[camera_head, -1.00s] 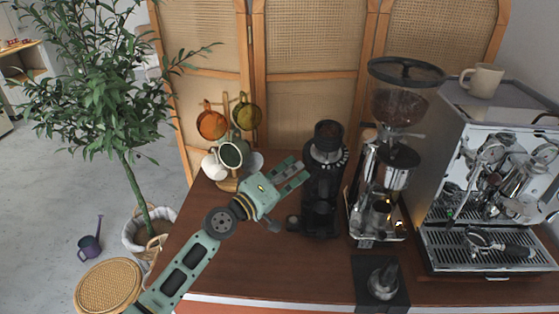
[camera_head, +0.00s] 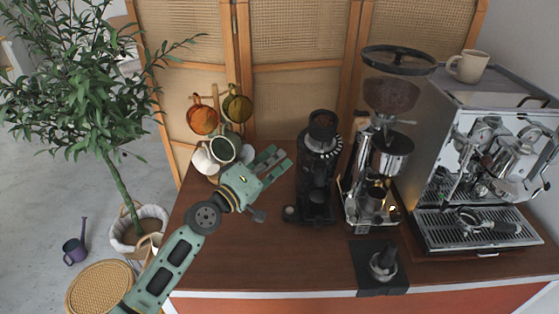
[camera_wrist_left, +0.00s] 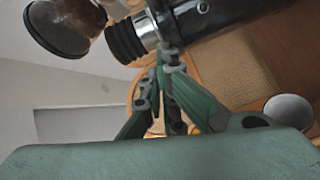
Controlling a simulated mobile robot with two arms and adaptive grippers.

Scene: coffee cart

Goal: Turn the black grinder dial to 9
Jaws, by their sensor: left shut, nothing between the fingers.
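The black grinder (camera_head: 316,175) stands upright on the wooden counter. Its dial (camera_head: 322,143) is a black ring with white marks below the top cup; I cannot read the numbers or its setting. My left gripper (camera_head: 279,157) is just left of the grinder, near dial height, apart from it in the head view. It is shut with nothing in it. In the left wrist view, the gripper fingers (camera_wrist_left: 165,75) point up toward the black grinder (camera_wrist_left: 215,18), which shows only in part. The dial marks cannot be made out there. My right gripper is not in view.
A larger grinder (camera_head: 390,150) with a bean hopper and an espresso machine (camera_head: 480,165) stand right of the black grinder. Several mugs hang on a stand left of my gripper, including an orange one (camera_head: 202,120). A tamper (camera_head: 384,264) sits in front. The front-left counter is clear.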

